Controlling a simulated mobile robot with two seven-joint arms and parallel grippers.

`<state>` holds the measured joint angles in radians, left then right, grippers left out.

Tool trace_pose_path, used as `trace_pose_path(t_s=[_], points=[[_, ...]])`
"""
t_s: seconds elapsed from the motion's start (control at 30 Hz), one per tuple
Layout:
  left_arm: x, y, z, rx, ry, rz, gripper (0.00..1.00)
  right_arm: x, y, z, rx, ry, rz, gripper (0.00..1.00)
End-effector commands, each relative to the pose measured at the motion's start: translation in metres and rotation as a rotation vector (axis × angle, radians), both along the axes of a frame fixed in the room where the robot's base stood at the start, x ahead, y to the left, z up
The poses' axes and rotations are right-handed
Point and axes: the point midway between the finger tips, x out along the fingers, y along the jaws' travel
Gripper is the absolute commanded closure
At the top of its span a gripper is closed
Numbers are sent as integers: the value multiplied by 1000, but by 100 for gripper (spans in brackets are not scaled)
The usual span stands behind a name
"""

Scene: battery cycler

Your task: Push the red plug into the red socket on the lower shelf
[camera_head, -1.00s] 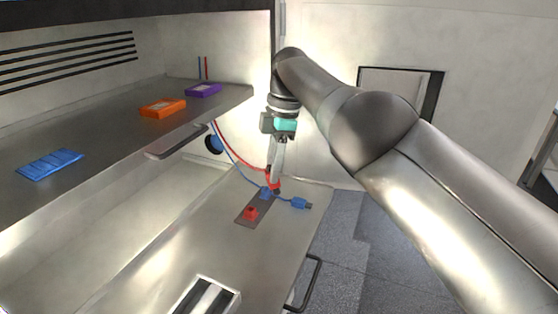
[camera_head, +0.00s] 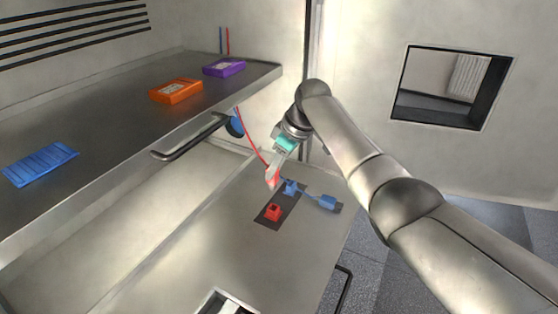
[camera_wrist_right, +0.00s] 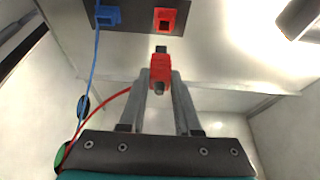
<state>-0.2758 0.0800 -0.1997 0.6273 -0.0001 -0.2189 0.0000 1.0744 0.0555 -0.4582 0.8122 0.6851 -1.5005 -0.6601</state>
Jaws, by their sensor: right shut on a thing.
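The red socket (camera_head: 273,212) stands on a dark plate on the lower shelf; in the right wrist view it is at the top (camera_wrist_right: 164,20). My right gripper (camera_head: 274,174) is shut on the red plug (camera_wrist_right: 160,70), whose dark tip points toward the socket, with a visible gap between them in the wrist view. A red cable (camera_wrist_right: 105,112) runs from the plug off to the left. In the head view the plug is partly hidden by the fingers. My left gripper is not in view.
A blue socket (camera_head: 290,187) is beside the red one, and a blue plug (camera_head: 327,202) lies to its right.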

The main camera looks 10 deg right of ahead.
Motion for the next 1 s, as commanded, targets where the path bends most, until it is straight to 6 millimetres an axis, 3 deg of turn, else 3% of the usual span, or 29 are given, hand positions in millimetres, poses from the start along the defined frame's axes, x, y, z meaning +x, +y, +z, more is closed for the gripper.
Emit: trace_pose_path(t_s=[0.3,0.6,1.0], points=[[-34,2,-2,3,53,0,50,-1,0,-26,0,4,-1,100],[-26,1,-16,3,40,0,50,0,0,-52,-1,1,1,100],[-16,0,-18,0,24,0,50,-1,0,-58,-1,1,1,100]])
